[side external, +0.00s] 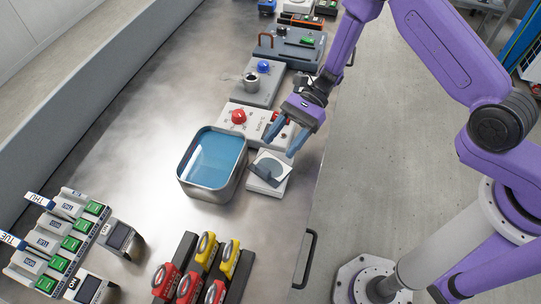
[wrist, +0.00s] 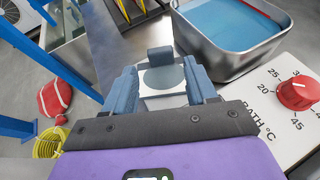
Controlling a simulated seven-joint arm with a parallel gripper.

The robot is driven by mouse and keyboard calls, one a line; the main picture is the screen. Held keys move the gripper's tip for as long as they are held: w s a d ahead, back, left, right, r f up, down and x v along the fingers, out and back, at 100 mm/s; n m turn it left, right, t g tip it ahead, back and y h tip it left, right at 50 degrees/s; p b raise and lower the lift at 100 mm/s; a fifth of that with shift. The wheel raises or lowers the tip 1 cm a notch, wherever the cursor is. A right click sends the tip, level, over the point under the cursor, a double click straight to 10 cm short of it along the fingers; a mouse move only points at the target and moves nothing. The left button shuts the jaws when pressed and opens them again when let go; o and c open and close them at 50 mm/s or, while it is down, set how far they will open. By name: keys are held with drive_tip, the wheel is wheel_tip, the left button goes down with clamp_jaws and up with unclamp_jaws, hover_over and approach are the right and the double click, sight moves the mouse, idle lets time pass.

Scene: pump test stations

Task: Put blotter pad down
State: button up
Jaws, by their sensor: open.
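The blotter pad (side external: 273,163) looks like a pale square with a round grey patch and a darker grey tab. It lies on the steel counter beside the water bath, seemingly on a white base; what exactly lies under it is hard to tell. My gripper (side external: 281,146) is open above and just behind the pad, with its blue fingers pointing down at it. In the wrist view the pad (wrist: 164,78) shows between the fingers (wrist: 160,88), with a gap on each side. Its near part is hidden by my gripper body.
A steel bath (side external: 212,186) of blue liquid stands close left of the pad. A white control panel with a red knob (side external: 239,116) is behind it. Red and yellow clamps (side external: 205,260) and day-labelled modules (side external: 62,235) are in front. The counter's right edge is near.

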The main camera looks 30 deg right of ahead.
drive_tip(key=shift+v, duration=1.95)
drive_tip(key=s+d+r+n+t+h, duration=0.1)
drive_tip(key=s+d+r+n+h, duration=0.3)
drive_tip(key=s+n, duration=0.4)
drive_tip(key=s+d+r+n+t+h, duration=0.2)
drive_tip(key=s+d+r+n+h, duration=0.2)
drive_tip(key=s+d+r+n, duration=0.3)
drive_tip(key=s+d+r+n+t+h, duration=0.2)
drive_tip(key=s+d+r+n+h, duration=0.2)
drive_tip(key=s+d+n, duration=0.4)
drive_tip(key=shift+s+d+r+n, duration=0.4)
drive_tip(key=shift+s+r+n, duration=0.3)
drive_tip(key=shift+n, duration=0.9)
